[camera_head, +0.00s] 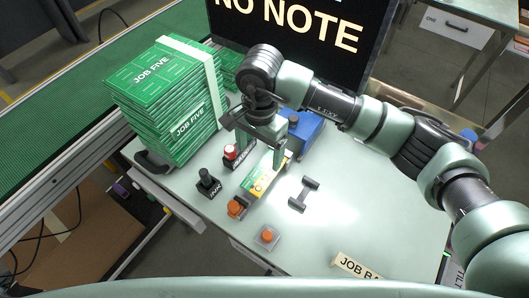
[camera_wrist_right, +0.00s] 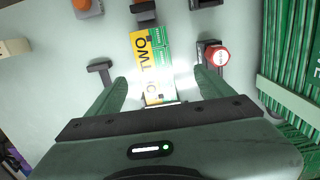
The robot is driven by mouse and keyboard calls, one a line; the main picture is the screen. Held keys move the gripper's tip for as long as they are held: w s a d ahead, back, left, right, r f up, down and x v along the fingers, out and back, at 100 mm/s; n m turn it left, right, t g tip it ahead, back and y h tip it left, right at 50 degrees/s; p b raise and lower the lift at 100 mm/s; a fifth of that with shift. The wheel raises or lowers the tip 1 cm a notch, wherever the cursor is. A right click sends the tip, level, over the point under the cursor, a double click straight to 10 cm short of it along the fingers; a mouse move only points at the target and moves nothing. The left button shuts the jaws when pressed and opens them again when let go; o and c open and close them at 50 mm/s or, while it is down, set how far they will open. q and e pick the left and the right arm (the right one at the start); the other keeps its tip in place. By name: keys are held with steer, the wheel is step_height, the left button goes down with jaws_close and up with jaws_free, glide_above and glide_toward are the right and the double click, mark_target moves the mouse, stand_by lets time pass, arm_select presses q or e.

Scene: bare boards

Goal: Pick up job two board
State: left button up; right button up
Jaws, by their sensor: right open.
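The job two board (camera_head: 258,184) is a small yellow and green board on the pale bench, below my right gripper (camera_head: 263,158). In the right wrist view the board (camera_wrist_right: 149,52) shows the word TWO on its yellow half. My right gripper, also in the wrist view (camera_wrist_right: 160,82), is open, with one green finger on each side of the board's near end. I see no contact between the fingers and the board. The board's far end in the head view is partly hidden by the gripper. My left gripper is not in view.
A tall stack of green JOB FIVE boards (camera_head: 165,95) stands left of my gripper. Close by are a red button (camera_head: 230,152), a black knob (camera_head: 208,180), orange buttons (camera_head: 267,235), a black bracket (camera_head: 303,194) and a blue box (camera_head: 303,130).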

mark_target(264, 172)
steer(key=shift+w+d, duration=0.2)
steer(key=shift+w, duration=0.1)
steer(key=shift+f, duration=0.4)
steer(key=shift+s+d+f+p, duration=0.1)
steer(key=shift+s+f+p, duration=0.15)
steer(key=shift+f+p, duration=0.5)
steer(key=f+p, duration=0.1)
steer(key=f, duration=0.1)
steer(key=f+p, duration=0.1)
steer(key=f, duration=0.1)
steer(key=shift+s+d+f, duration=0.2)
steer(key=shift+f, duration=0.35)
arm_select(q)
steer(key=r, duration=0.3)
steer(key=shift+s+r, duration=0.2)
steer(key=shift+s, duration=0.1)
arm_select(e)
steer(key=c, duration=1.5)
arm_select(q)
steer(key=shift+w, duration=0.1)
arm_select(e)
steer(key=shift+r, duration=0.1)
